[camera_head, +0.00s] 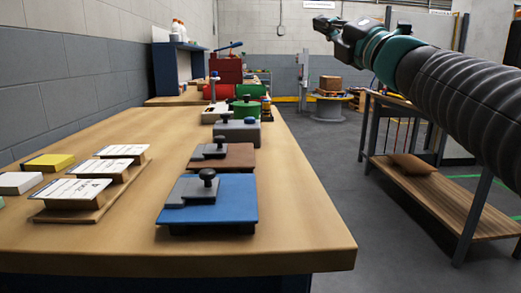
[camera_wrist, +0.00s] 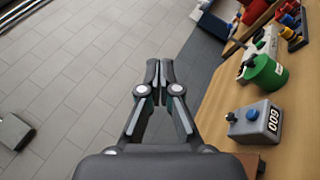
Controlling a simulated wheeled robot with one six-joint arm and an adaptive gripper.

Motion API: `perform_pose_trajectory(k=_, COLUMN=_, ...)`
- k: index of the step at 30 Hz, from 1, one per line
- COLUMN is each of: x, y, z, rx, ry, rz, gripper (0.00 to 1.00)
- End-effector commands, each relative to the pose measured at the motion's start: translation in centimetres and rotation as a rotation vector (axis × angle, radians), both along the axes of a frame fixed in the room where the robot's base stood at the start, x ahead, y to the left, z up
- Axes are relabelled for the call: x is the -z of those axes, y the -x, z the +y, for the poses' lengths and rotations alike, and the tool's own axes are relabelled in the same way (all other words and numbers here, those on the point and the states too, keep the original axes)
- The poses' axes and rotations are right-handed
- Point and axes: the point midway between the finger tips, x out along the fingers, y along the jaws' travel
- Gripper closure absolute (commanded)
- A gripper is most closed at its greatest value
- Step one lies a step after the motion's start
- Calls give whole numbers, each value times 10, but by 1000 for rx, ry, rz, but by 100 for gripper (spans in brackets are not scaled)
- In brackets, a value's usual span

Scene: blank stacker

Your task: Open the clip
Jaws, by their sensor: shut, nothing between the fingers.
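On the wooden table, a blue plate (camera_head: 236,192) lies nearest, with a grey clip-like piece (camera_head: 190,192) and a black knob (camera_head: 207,177) on it. Behind it is a brown plate (camera_head: 240,155) with a similar grey piece (camera_head: 209,153) and dark knob. I cannot tell which of these is the clip. My gripper (camera_head: 323,24) is raised over the floor, right of the table and apart from both plates. In the wrist view its fingers (camera_wrist: 158,78) are together and empty. The blue plate does not show in the wrist view.
A grey box (camera_wrist: 262,124) with a blue knob and a green cylinder (camera_wrist: 268,73) stand farther along the table (camera_head: 130,250). Sloped label cards (camera_head: 72,190) stand at left. A shelf bench (camera_head: 440,190) is at right. Open floor lies between.

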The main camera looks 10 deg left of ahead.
Motion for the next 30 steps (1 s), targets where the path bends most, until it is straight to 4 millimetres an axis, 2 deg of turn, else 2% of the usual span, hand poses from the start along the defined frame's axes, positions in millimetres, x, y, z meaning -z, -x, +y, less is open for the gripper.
perform_pose_trajectory(k=1, x=2, y=-1, z=20, rx=-65, ry=106, rz=-84, gripper=100)
perform_pose_trajectory(k=5, x=17, y=10, z=64, rx=-245, ry=388, rz=-300, gripper=100)
perform_pose_trajectory(k=9, x=59, y=23, z=93, rx=-458, ry=673, rz=-502, gripper=100)
perform_pose_trajectory(k=13, x=107, y=33, z=98, rx=-657, ry=896, rz=-647, gripper=100)
perform_pose_trajectory(k=18, x=154, y=41, z=86, rx=-862, ry=1079, rz=-750, gripper=100)
perform_pose_trajectory(k=24, x=176, y=45, z=77, rx=-969, ry=1158, rz=-786, gripper=100)
perform_pose_trajectory(k=30, x=188, y=50, z=93, rx=-977, ry=1161, rz=-790, gripper=100)
